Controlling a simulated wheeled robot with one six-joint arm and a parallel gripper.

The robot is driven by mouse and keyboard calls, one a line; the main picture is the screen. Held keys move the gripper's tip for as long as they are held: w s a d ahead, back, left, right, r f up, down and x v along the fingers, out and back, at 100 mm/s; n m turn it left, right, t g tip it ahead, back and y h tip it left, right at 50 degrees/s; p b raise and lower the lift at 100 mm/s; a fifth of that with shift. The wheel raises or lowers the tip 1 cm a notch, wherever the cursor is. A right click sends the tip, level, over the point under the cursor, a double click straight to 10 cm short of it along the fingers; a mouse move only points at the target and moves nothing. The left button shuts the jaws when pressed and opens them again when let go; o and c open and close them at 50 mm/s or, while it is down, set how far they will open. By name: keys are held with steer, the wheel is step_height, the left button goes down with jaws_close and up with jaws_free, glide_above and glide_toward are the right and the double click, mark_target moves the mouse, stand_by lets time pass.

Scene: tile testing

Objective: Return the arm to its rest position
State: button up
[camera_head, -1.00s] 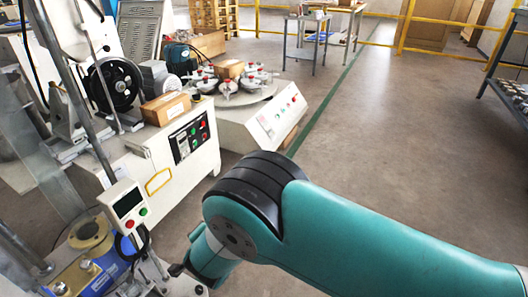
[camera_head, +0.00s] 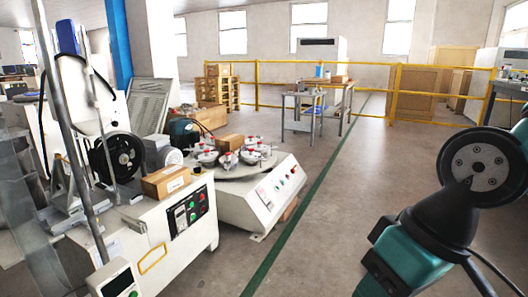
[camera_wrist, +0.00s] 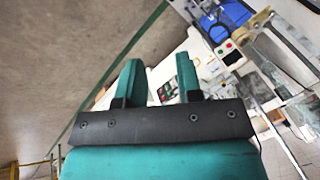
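My gripper (camera_wrist: 159,75) shows in the wrist view as two teal fingers on a black bar. The fingers stand apart with nothing between them, so it is open and empty. Past the fingertips are the floor and the white machines, at a distance. In the head view my teal and black arm is at the right and lower right, above the floor. I cannot make out the fingers in the head view.
A white machine with a black wheel (camera_head: 118,158) and a cardboard box (camera_head: 165,182) stands at the left. Behind it is a white machine with a round plate (camera_head: 240,170). Yellow railings (camera_head: 430,66) run across the back. The middle floor (camera_head: 335,200) is clear.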

steer(key=s+d+r+n+p, duration=0.1)
steer(key=s+r+p, duration=0.2)
steer(key=r+p, duration=3.4)
steer(key=shift+s+d+r, duration=0.15)
steer(key=shift+d+r, duration=0.05)
steer(key=shift+r, duration=0.3)
steer(key=shift+f, duration=0.1)
